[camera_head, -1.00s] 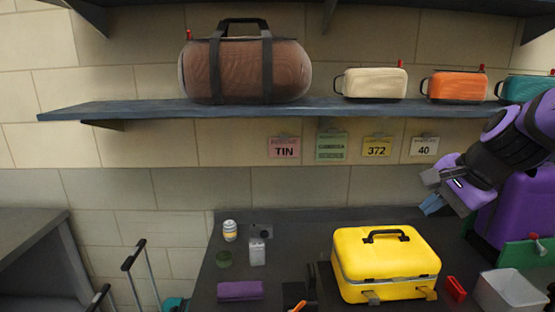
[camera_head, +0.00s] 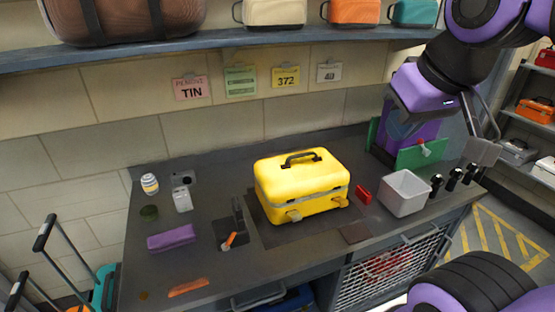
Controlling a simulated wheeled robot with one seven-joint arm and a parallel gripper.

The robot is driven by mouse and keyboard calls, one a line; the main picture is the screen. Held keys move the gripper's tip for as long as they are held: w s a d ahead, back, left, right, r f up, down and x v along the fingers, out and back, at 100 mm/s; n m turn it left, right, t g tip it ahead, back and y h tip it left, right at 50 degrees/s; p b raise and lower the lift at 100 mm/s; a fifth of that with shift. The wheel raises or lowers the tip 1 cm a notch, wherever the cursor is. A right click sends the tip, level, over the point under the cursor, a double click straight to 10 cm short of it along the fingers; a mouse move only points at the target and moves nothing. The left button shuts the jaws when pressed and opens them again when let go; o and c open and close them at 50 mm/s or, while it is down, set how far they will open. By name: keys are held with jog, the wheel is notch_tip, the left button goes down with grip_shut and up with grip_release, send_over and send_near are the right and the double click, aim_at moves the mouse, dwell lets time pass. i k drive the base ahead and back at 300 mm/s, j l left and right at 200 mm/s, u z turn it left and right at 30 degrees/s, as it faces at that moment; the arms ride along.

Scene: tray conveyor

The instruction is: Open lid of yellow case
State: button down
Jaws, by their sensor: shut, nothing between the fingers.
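The yellow case (camera_head: 302,184) stands upright on the dark bench, with its lid down. A dark handle (camera_head: 302,158) is on top of the lid, and a grey band runs around the seam.
A small red block (camera_head: 363,194) and a white open bin (camera_head: 404,192) stand right of the case. A purple case (camera_head: 408,130) is behind them. Black knobs (camera_head: 453,178) line the right end. A purple pouch (camera_head: 171,237) and an orange-handled tool (camera_head: 230,238) lie left.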

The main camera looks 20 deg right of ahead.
aim_at(289, 178)
jog(key=z, duration=0.45)
jog(key=k+j+z, duration=0.1)
jog(key=z, duration=0.3)
jog(key=k+j+z, duration=0.15)
jog(key=z, duration=0.2)
jog(key=k+j+z, duration=0.1)
jog(key=z, duration=0.3)
